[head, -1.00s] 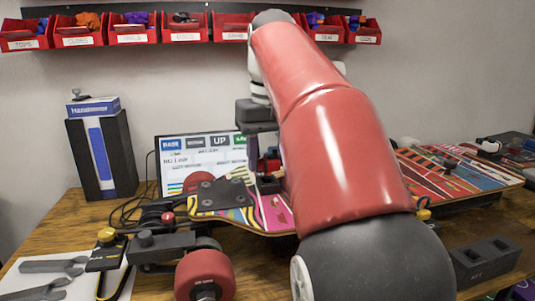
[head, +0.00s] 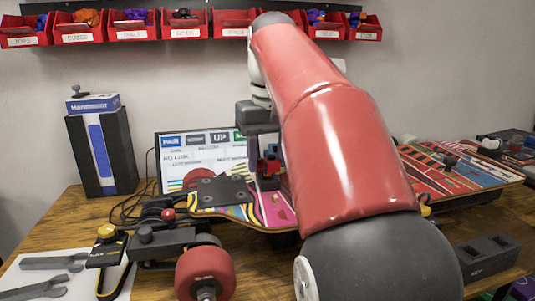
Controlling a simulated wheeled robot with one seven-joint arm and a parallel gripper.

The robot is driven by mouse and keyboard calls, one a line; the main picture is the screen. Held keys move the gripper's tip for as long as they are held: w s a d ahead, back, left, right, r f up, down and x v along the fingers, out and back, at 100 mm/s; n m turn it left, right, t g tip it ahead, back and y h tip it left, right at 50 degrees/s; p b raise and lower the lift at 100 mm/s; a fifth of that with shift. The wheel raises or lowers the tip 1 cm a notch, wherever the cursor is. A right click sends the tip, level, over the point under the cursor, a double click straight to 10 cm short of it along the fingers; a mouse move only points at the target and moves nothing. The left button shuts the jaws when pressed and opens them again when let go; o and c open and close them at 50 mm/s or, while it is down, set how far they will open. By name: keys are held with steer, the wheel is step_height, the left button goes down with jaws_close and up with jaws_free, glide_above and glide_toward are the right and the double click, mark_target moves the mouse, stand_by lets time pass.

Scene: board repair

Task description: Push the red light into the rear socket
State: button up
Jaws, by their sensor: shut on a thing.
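My gripper (head: 267,176) is low over the deck, just right of the dark truck base plate. It is shut on a small red piece, which I take to be the red light (head: 269,165); a little blue shows on it. My arm covers the deck to the right. The rear socket cannot be made out, and I cannot tell whether the light touches it.
A screen (head: 200,156) stands behind the deck. A red wheel (head: 205,272) and a truck are in front. A black and blue box (head: 103,150) stands at the back left.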

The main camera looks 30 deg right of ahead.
steer(key=shift+f+b, duration=0.3)
steer(key=shift+f, duration=0.2)
stand_by(0.8)
steer(key=o, duration=1.1)
steer(key=shift+o, duration=0.2)
steer(key=shift+o, duration=1.1)
steer(key=shift+r, duration=0.2)
steer(key=shift+r+p, duration=0.35)
steer(key=shift+p, duration=0.3)
steer(key=shift+r+p, duration=0.3)
steer(key=shift+p, duration=0.05)
